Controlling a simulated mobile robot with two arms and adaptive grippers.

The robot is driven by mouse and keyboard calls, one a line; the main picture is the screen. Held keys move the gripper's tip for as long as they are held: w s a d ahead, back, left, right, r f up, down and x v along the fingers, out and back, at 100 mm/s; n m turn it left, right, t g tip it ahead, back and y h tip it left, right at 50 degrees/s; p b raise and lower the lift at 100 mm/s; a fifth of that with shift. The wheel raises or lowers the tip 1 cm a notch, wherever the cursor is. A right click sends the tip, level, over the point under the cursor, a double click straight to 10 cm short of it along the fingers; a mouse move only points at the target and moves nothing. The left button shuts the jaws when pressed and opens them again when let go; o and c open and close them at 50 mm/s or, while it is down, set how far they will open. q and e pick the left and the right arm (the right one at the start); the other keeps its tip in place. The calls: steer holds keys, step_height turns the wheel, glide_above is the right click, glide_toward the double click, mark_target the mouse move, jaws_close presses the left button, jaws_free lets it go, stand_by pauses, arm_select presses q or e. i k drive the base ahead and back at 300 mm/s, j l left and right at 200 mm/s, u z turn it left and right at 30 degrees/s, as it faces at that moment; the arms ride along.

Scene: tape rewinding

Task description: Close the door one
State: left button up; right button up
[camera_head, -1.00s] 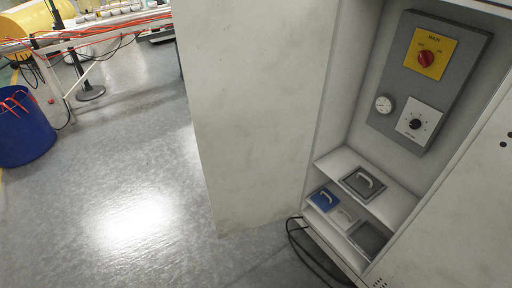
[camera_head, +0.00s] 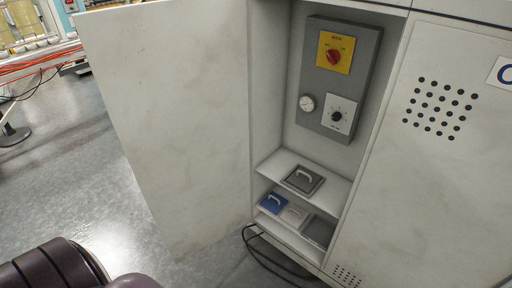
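The cabinet door (camera_head: 175,120) is a large off-white panel in the head view. It stands wide open to the left of the cabinet opening. Inside the opening is a grey control panel (camera_head: 352,66) with a red knob on a yellow plate (camera_head: 335,52), a round gauge and a black dial. Neither gripper shows. A dark purple-brown rounded part, which looks like my own arm, is at the bottom left, in front of the door's lower area and apart from it as far as I can tell.
Shelves in the cabinet hold a grey handled lid (camera_head: 303,181) and a blue handled piece (camera_head: 272,203). Black cables (camera_head: 262,259) lie at the cabinet's foot. A closed perforated panel (camera_head: 440,150) is at the right. Grey floor (camera_head: 75,165) at the left is clear.

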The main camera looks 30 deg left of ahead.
mark_target(171, 77)
steer(key=j+z, duration=0.7)
steer(key=z, duration=0.15)
steer(key=k+j+z, duration=0.1)
steer(key=j+z, duration=0.3)
steer(key=k+j, duration=0.2)
steer(key=j, duration=0.25)
steer(key=k+j, duration=0.15)
steer(key=j, duration=0.25)
steer(key=k+j, duration=0.2)
steer(key=j, duration=0.25)
steer(key=k+j, duration=0.15)
steer(key=j, duration=0.3)
steer(key=k+j, duration=0.2)
steer(key=j, duration=0.2)
steer(key=k+j, duration=0.15)
steer(key=j, duration=0.3)
steer(key=k+j, duration=0.2)
steer(key=j, duration=0.25)
steer(key=k+j, duration=0.2)
steer(key=j, duration=0.2)
